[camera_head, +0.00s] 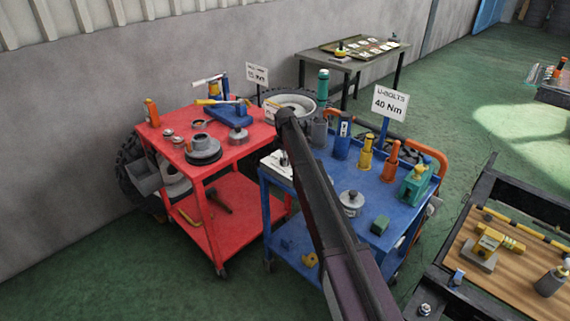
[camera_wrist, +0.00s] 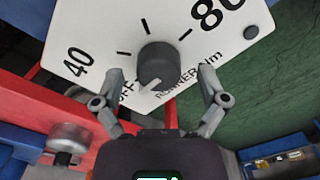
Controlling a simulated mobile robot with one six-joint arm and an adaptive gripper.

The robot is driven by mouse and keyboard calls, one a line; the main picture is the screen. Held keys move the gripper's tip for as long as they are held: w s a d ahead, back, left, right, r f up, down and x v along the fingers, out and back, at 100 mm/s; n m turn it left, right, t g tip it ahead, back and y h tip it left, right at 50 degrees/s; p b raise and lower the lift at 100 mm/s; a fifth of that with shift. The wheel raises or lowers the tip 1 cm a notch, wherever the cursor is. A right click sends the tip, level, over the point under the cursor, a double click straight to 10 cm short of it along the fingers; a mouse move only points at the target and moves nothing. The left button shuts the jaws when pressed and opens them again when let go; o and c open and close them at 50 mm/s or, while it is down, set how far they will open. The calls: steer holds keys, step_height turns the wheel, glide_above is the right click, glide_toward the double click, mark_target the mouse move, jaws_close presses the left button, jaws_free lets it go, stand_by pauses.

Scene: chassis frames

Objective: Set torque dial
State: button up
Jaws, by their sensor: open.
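The torque dial's white plate (camera_wrist: 185,45) fills the upper part of the wrist view, marked 40, 80 and OFF, with "RUNNER" and "Nm" lettering. Its dark round knob (camera_wrist: 157,62) has a pale pointer at its lower left, towards the OFF mark. My gripper (camera_wrist: 159,75) is open, with one finger on each side of the knob. A gap shows between each finger and the knob. In the head view, a white box (camera_head: 275,167) on the blue cart, probably the dial's housing, is partly hidden by my arm. My gripper is not distinguishable there.
The blue cart (camera_head: 371,233) carries bottles, tools and a sign (camera_head: 390,102) reading "U-BOLTS 40 Nm". The red cart (camera_head: 240,158) stands left with tools and another sign (camera_head: 257,74). A wooden-topped bench (camera_head: 500,275) is at right. Green floor is open at upper right.

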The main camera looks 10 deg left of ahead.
steer(key=shift+f, duration=0.25)
steer(key=c, duration=1.2)
steer(key=shift+o, duration=0.2)
steer(key=shift+d, duration=0.1)
steer(key=shift+s+m, duration=0.1)
steer(key=shift+m, duration=0.3)
steer(key=m, duration=1.1)
